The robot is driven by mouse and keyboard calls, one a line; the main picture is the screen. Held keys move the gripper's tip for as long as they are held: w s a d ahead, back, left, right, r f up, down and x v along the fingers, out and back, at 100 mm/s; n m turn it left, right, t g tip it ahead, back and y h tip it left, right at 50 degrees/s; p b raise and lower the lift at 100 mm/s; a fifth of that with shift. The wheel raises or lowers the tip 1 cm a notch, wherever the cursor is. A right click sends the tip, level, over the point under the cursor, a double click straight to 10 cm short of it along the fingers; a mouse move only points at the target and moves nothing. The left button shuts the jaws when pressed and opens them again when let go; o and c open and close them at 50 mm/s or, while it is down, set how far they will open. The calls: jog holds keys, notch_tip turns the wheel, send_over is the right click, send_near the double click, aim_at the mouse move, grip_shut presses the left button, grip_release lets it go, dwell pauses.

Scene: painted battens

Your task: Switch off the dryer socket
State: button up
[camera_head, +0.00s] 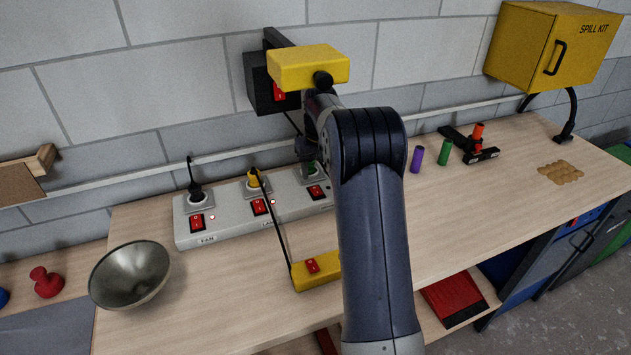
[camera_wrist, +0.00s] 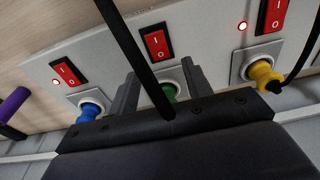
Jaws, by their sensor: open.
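A long pale power strip (camera_head: 228,222) lies along the back of the bench, with a red rocker switch by each socket. Its readable labels are "FAN" and a partly hidden "LA"; I see no dryer label. In the wrist view, a blue plug (camera_wrist: 88,111), a green plug (camera_wrist: 172,93) and a yellow plug (camera_wrist: 262,72) sit in sockets. The red switch (camera_wrist: 158,42) is by the green plug. Small red lights glow by the blue and yellow plugs' switches. My gripper (camera_wrist: 162,84) is open, its fingers on either side of the green plug; contact is unclear.
A black cable crosses the wrist view in front of the green socket. A yellow switch box (camera_head: 313,268) lies at the bench front. A metal bowl (camera_head: 131,274) stands left. Purple (camera_head: 417,159) and green (camera_head: 444,152) cylinders stand right.

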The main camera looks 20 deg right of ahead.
aim_at(315, 188)
jog(key=r, duration=0.5)
jog(key=shift+s, duration=0.35)
jog(key=shift+f, duration=0.1)
jog(key=f, duration=0.3)
jog(key=w+f+p, duration=0.1)
jog(key=f, duration=0.7)
jog(key=shift+w, duration=0.2)
jog(key=shift+b, duration=0.55)
jog(key=shift+r+t+b, duration=0.15)
jog(key=shift+t+b, duration=0.15)
jog(key=shift+b, duration=0.15)
jog(key=shift+r+p, duration=0.25)
jog(key=shift+p, duration=0.6)
